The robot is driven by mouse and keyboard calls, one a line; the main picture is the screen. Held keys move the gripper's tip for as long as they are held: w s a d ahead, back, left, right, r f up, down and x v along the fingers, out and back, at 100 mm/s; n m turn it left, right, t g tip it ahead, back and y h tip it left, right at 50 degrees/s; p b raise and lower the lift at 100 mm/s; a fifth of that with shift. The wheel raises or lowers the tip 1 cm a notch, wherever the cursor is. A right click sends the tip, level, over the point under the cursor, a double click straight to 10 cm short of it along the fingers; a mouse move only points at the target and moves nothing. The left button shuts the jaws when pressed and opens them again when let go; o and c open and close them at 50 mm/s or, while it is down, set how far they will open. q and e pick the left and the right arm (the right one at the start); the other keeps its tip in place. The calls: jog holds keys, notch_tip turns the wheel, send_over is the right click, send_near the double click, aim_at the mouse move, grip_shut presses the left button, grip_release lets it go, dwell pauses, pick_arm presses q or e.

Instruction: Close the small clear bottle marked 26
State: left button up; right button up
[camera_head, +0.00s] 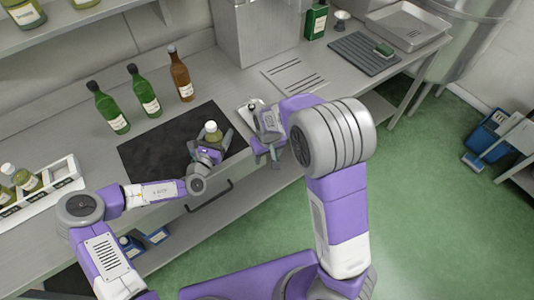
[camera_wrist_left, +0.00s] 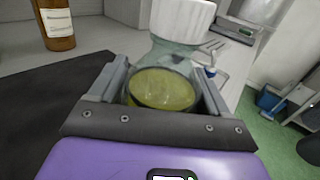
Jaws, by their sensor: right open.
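The small clear bottle (camera_head: 213,138) with yellow-green liquid stands upright over the black mat (camera_head: 150,152). In the left wrist view the bottle (camera_wrist_left: 165,88) fills the space between my left fingers, and a ribbed white cap (camera_wrist_left: 183,16) sits on its neck. I cannot tell how tight the cap is, and no number is readable. My left gripper (camera_head: 208,152) is shut around the bottle's body. My right gripper (camera_head: 268,156) is open and empty, to the right of the bottle, past the mat's edge.
Green bottles (camera_head: 110,112) and a brown bottle (camera_head: 181,78) stand behind the mat. A white rack (camera_head: 62,170) with capped bottles is at the left. A ridged grey mat (camera_head: 362,55) and metal tray (camera_head: 408,26) are at the back right.

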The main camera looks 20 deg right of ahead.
pick_arm(q)
jog(key=o, duration=0.3)
jog(key=p+v, duration=0.1)
jog(key=v, duration=0.6)
jog(key=shift+s+a, duration=0.2)
jog(key=shift+s, duration=0.05)
jog(key=shift+f, duration=0.1)
dwell(0.3)
